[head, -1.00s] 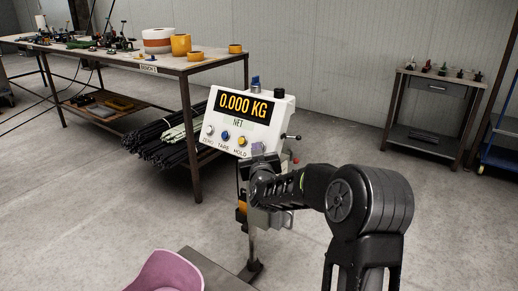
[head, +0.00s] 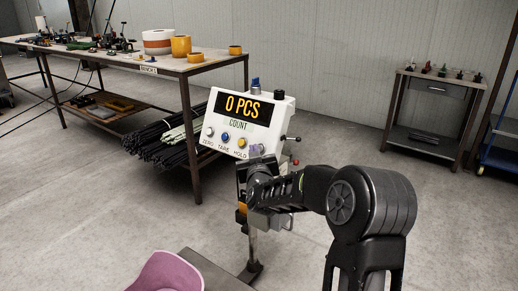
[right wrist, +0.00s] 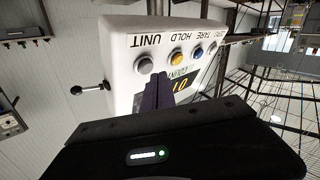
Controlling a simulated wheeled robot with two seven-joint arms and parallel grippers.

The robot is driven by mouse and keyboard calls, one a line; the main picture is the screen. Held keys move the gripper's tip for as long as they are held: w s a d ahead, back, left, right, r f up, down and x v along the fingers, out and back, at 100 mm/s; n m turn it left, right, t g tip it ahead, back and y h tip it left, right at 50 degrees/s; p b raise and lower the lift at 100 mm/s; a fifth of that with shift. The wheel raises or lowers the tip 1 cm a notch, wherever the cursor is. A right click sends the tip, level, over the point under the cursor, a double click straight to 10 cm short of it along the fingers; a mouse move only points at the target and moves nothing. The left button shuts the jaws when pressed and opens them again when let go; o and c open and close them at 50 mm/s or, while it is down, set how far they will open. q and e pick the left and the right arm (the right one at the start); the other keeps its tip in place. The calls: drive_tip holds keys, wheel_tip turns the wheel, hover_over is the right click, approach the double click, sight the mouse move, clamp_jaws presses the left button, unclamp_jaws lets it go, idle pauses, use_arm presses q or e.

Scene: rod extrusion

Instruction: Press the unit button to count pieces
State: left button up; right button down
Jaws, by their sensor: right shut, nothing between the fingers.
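The white scale indicator (head: 270,118) stands on a post in the head view. Its display (head: 243,108) reads "0 PCS" with "COUNT" below. The ZERO, TARE and HOLD buttons show along its lower front. My right gripper (head: 257,150) hides the unit button in the head view. In the right wrist view, the grey unit button (right wrist: 145,62) shows beside the yellow HOLD button (right wrist: 174,54), under an upside-down UNIT label. My right gripper (right wrist: 157,92) is shut and empty, its purple fingertips just below the unit button in that picture, apparently apart from it. My left gripper is out of view.
A long bench (head: 140,64) with rings and tools stands at the left, with dark rods (head: 165,140) under it. A pink container (head: 165,272) is at the bottom. A small table (head: 437,88) stands at the back right. The floor between is clear.

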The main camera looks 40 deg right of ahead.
drive_tip(key=shift+a+r, duration=0.1)
drive_tip(key=shift+a, duration=0.05)
drive_tip(key=a, duration=0.1)
drive_tip(key=s+a+r+p, duration=0.1)
drive_tip(key=a+r+p, duration=0.1)
drive_tip(key=a, duration=0.1)
drive_tip(key=shift+s+a, duration=0.1)
drive_tip(key=shift+s, duration=0.05)
idle(0.5)
idle(0.7)
